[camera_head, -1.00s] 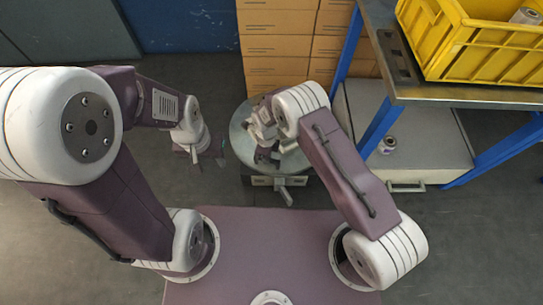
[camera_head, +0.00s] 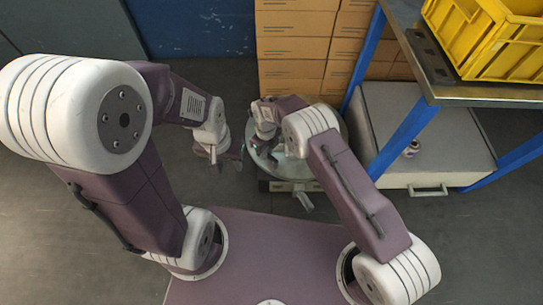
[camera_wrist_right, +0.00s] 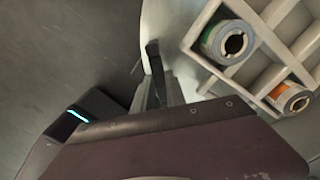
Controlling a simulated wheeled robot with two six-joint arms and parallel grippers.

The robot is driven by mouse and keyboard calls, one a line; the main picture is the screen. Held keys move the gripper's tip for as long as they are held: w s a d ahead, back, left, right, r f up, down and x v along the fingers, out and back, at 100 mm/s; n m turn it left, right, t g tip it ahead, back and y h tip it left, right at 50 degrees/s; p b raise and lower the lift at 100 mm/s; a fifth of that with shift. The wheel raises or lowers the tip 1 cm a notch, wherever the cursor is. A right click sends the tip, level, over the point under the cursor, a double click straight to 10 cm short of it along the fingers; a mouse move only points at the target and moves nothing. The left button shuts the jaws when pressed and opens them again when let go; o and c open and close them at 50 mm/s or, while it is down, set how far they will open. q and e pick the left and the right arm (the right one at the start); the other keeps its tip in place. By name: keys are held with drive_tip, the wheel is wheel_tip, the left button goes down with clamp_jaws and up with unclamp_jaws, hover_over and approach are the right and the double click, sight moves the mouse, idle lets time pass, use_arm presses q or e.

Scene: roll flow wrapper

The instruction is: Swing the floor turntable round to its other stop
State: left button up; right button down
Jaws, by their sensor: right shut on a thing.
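The floor turntable (camera_head: 255,158) is a round grey disc on a low base, partly hidden by my right arm. A grey lever (camera_head: 303,201) sticks out at its front. In the right wrist view, the disc (camera_wrist_right: 155,22) carries a pale divided rack (camera_wrist_right: 262,12) holding a green-ringed roll (camera_wrist_right: 228,42) and an orange-ringed roll (camera_wrist_right: 290,97). My right gripper (camera_head: 264,150) is at the disc's left side, shut on a dark upright handle (camera_wrist_right: 153,62) by the rim; its grip is partly hidden. My left gripper (camera_head: 226,160) hangs left of the turntable, its fingers apparently apart and empty.
Cardboard-coloured drawers (camera_head: 295,50) stand behind the turntable. On the right are a blue-legged bench (camera_head: 470,94) with a yellow crate (camera_head: 485,50) and a low grey cabinet (camera_head: 440,170) with a small roll (camera_head: 411,149) on top. Floor at the left is clear.

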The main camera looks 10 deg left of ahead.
drive_tip(key=shift+w+a+m+b, duration=0.3)
drive_tip(key=shift+a+b, duration=0.1)
drive_tip(key=shift+a, duration=0.1)
drive_tip(key=shift+w+a, duration=0.15)
drive_tip(key=shift+a, duration=0.05)
drive_tip(key=c, duration=1.4)
unclamp_jaws()
drive_tip(key=shift+o, duration=0.2)
wheel_tip(320, 180, up, 9)
drive_tip(key=p, duration=0.6)
